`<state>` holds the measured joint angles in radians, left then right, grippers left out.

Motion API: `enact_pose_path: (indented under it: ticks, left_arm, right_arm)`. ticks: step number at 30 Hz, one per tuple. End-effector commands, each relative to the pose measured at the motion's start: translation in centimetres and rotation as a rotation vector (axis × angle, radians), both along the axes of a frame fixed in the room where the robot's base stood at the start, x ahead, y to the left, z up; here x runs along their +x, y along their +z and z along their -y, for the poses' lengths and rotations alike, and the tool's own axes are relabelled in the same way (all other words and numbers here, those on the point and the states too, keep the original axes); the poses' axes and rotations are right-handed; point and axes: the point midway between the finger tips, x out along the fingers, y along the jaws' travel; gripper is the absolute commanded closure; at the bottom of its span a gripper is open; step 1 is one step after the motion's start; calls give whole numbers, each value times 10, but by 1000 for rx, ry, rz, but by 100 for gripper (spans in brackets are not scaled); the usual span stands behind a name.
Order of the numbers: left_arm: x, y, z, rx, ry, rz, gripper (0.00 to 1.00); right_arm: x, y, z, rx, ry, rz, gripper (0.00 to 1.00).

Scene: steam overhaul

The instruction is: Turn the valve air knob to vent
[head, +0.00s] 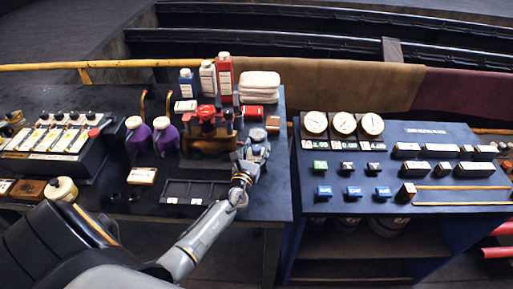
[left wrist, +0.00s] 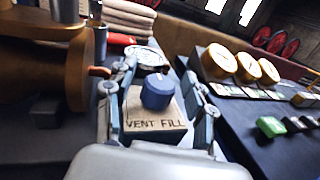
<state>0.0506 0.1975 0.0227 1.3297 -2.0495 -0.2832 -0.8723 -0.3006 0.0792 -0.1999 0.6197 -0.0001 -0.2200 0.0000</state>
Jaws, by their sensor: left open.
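The valve air knob (left wrist: 157,91) is a blue round knob on a pale plate (left wrist: 155,124) lettered VENT and FILL, seen in the left wrist view. VENT is on the left and FILL on the right. My left gripper (left wrist: 160,76) is open, with one finger on each side of the knob; I cannot tell whether they touch it. In the head view my left gripper (head: 250,165) is at the right part of the dark bench, largely covering the plate. I cannot make out which way the knob points. My right gripper is not in view.
A brass-coloured valve body (head: 208,143) with red parts stands close left of the gripper. Folded cloths (head: 259,82) and bottles (head: 225,75) stand behind. A blue panel (head: 430,165) with gauges (head: 344,123) and labelled blocks is to the right. Purple flasks (head: 139,140) stand further left.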

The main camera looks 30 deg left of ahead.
Motion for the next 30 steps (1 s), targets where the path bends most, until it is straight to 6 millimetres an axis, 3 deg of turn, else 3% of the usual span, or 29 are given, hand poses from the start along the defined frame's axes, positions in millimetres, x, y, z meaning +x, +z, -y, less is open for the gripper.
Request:
enact_pose_path:
  ticks: [5,13,23,30]
  left_arm:
    - [0,0,0,0,0,1,46]
    - [0,0,0,0,0,1,100]
    - [0,1,1,-2,36,0,100]
    - [1,1,3,-7,169,0,100]
  right_arm:
    - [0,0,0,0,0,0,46]
    - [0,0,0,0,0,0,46]
    - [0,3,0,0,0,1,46]
    - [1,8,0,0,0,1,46]
